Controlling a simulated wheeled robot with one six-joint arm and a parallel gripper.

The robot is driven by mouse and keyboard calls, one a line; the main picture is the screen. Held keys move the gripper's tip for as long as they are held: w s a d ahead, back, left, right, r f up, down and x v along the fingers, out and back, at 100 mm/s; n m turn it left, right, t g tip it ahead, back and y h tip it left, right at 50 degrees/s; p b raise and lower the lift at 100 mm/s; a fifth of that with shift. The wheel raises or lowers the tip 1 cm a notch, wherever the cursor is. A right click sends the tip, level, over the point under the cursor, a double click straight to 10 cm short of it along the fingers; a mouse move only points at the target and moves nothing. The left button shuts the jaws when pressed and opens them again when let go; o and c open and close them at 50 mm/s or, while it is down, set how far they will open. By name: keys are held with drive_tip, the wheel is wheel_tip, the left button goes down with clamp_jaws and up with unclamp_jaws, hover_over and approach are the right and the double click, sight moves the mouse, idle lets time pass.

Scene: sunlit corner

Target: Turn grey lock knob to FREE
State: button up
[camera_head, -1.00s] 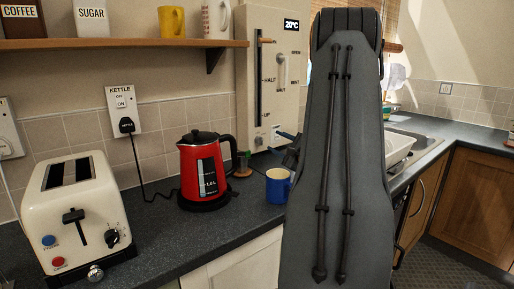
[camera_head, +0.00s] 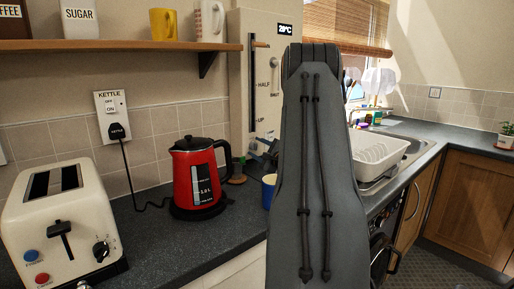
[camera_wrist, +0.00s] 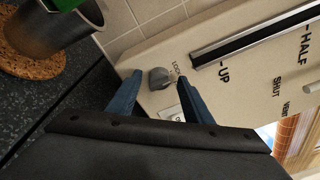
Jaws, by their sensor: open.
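The grey lock knob (camera_wrist: 158,78) is a small rounded knob on the cream panel (camera_wrist: 210,30) in the wrist view. Partly hidden lettering, seemingly LOCK, runs beside it. My gripper (camera_wrist: 160,76) is open, with one blue finger on each side of the knob. I cannot tell whether either finger touches it. A small white label by the right finger is partly covered, and the word FREE is not readable.
The panel has a long slot (camera_wrist: 250,38) marked UP and HALF. A dark pot (camera_wrist: 60,25) on a cork mat (camera_wrist: 20,55) stands close by. A red kettle (camera_head: 198,180), blue mug (camera_head: 268,190) and toaster (camera_head: 62,220) are on the counter. A dish rack (camera_head: 375,155) is right.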

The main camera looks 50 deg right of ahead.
drive_tip(key=shift+w, duration=0.2)
drive_tip(key=shift+c, duration=0.5)
drive_tip(key=c, duration=0.9)
drive_tip(key=shift+m, duration=0.3)
drive_tip(key=m+b, duration=0.2)
drive_tip(key=shift+m, duration=0.4)
drive_tip(key=m+b, duration=0.1)
drive_tip(key=m, duration=0.1)
drive_tip(key=shift+d+m+g, duration=0.1)
drive_tip(key=shift+m+g, duration=0.2)
drive_tip(key=m+y, duration=0.1)
drive_tip(key=m, duration=0.4)
drive_tip(key=shift+r, duration=0.1)
